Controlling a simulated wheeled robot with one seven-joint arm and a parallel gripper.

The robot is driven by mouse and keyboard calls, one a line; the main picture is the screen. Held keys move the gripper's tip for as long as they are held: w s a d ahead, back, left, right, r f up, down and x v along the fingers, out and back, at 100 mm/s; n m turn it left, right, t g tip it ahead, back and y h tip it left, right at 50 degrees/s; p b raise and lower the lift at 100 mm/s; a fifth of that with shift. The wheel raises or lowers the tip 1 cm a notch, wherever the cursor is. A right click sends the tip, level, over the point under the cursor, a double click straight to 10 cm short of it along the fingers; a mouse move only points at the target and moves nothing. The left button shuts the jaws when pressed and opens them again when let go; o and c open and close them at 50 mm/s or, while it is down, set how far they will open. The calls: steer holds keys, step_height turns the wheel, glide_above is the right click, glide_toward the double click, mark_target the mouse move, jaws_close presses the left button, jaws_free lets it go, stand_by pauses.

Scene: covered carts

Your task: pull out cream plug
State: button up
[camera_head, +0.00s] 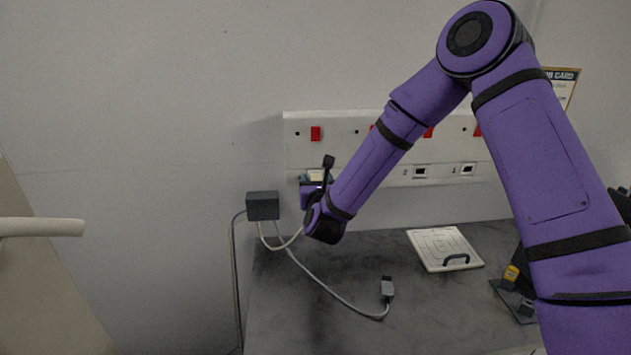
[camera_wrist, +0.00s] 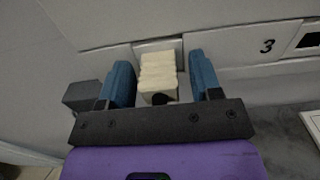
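The cream plug (camera_wrist: 158,78) is a ribbed block seated at the wall panel, with a dark spot on its near end. It also shows as a small pale patch in the head view (camera_head: 316,175), partly hidden by my gripper. My gripper (camera_wrist: 161,64) has its two blue fingers on either side of the plug. A gap shows between the plug and each finger, so the gripper is open around it and not touching it. In the head view my gripper (camera_head: 315,186) is at the panel's lower left end.
The white socket panel (camera_head: 300,154) has red switches and ports. A dark adapter (camera_head: 263,206) with cables is close left of my gripper. A grey cable connector (camera_head: 387,289) and a white board with a handle (camera_head: 438,243) lie on the dark tabletop (camera_head: 300,315).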

jaws_close()
steer(key=shift+s, duration=0.1)
steer(key=shift+s, duration=2.85)
